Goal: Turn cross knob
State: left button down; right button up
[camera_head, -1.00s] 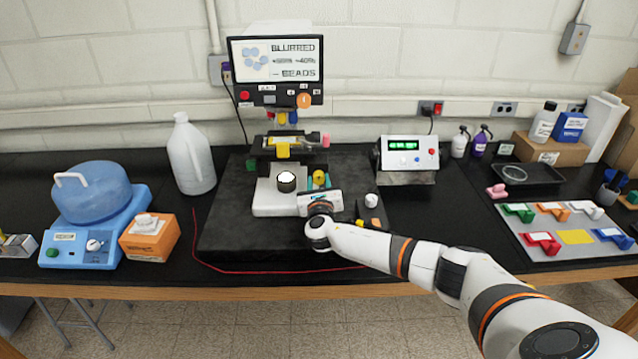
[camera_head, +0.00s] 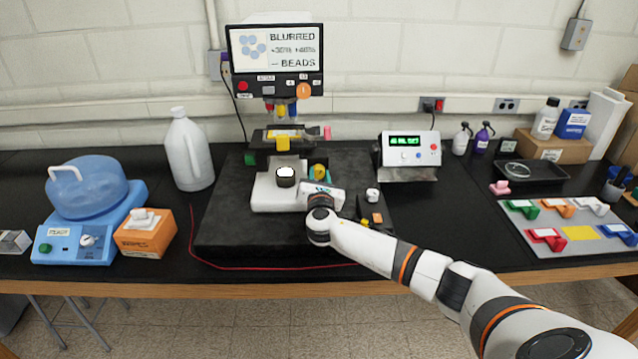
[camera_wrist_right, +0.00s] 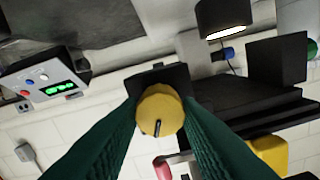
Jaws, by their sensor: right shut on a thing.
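The microscope has a yellow knob (camera_head: 318,170) low on its right side, just right of the white base (camera_head: 275,198). In the right wrist view the knob (camera_wrist_right: 160,112) is round, with a short dark mark on its face. My right gripper (camera_wrist_right: 160,118) has its two green fingers closed on either side of the knob. In the head view the white gripper body hides part of the fingers and the lower knob area. My left gripper is not in view.
The microscope's screen (camera_head: 277,48) reads BLURRED and BEADS. A black lamp head (camera_wrist_right: 222,18) and a dark stage (camera_wrist_right: 240,105) are close to the fingers. A control box (camera_head: 410,150) stands right, a white jug (camera_head: 188,155) left. A small white piece (camera_head: 372,195) lies near the arm.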

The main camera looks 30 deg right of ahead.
jog(key=m+b, duration=0.3)
jog(key=m, duration=0.1)
jog(key=shift+f, duration=0.15)
jog(key=shift+m+b, duration=0.9)
jog(key=shift+m, duration=0.7)
jog(key=o, duration=1)
jog(key=shift+d, duration=0.1)
jog(key=shift+c, duration=0.2)
jog(key=b+v, duration=0.2)
jog(key=v, duration=1)
